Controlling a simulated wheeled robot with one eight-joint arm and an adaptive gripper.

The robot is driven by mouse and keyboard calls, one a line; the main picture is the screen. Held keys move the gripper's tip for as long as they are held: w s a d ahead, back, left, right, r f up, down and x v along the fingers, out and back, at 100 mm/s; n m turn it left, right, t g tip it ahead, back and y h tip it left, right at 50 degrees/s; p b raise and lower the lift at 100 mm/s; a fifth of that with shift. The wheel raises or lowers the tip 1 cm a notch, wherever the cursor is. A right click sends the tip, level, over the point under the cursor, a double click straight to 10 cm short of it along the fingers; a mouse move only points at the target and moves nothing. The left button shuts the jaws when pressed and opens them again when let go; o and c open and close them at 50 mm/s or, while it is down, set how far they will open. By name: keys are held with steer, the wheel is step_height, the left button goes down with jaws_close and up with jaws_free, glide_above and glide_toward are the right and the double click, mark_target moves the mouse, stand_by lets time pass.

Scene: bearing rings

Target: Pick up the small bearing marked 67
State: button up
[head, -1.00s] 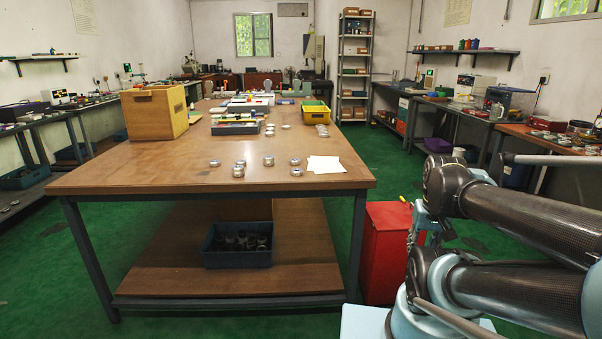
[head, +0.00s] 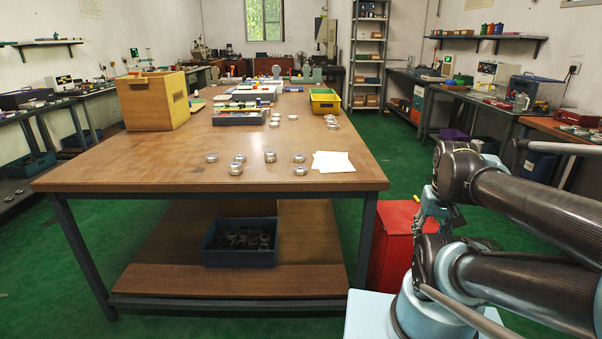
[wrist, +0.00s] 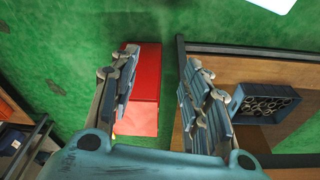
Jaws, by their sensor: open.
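Several small metal bearing rings sit on the wooden table (head: 130,170). Near its front edge are a ring at the left (head: 212,157), a stacked-looking pair (head: 236,168), a taller one (head: 270,156), and two at the right, one behind (head: 299,157) and one in front (head: 300,170). The marking 67 is too small to read on any of them. My gripper (wrist: 160,90) is open and empty in the wrist view, its fingers wide apart above the floor, away from the table top. In the head view my folded arm is at the right.
White papers (head: 334,161) lie beside the front rings. A wooden box (head: 150,100) and a yellow bin (head: 324,101) stand farther back. A red cabinet (head: 393,245) stands right of the table. A blue crate (head: 240,243) of rings is on the lower shelf.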

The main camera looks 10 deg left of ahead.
steer(key=shift+o, duration=0.7)
steer(key=w+a+r+n, duration=0.5)
steer(key=w+a+r, duration=0.1)
steer(key=r, duration=0.5)
steer(key=shift+w+g, duration=0.3)
steer(key=shift+w, duration=0.6)
steer(key=w+a+r+n+g, duration=0.1)
steer(key=w+a+r+n, duration=0.45)
steer(key=a, duration=0.45)
steer(key=w+a+r+n, duration=0.4)
steer(key=w+a+r, duration=0.25)
steer(key=a, duration=0.45)
steer(key=n, duration=0.5)
glide_above(301, 168)
steer(key=shift+g, duration=0.3)
steer(key=f, duration=0.9)
steer(key=shift+s+a+f, duration=0.1)
steer(key=shift+a+f, duration=0.15)
steer(key=shift+f, duration=0.15)
steer(key=shift+d+f, duration=0.2)
steer(key=shift+f, duration=2.95)
steer(key=c, duration=1.2)
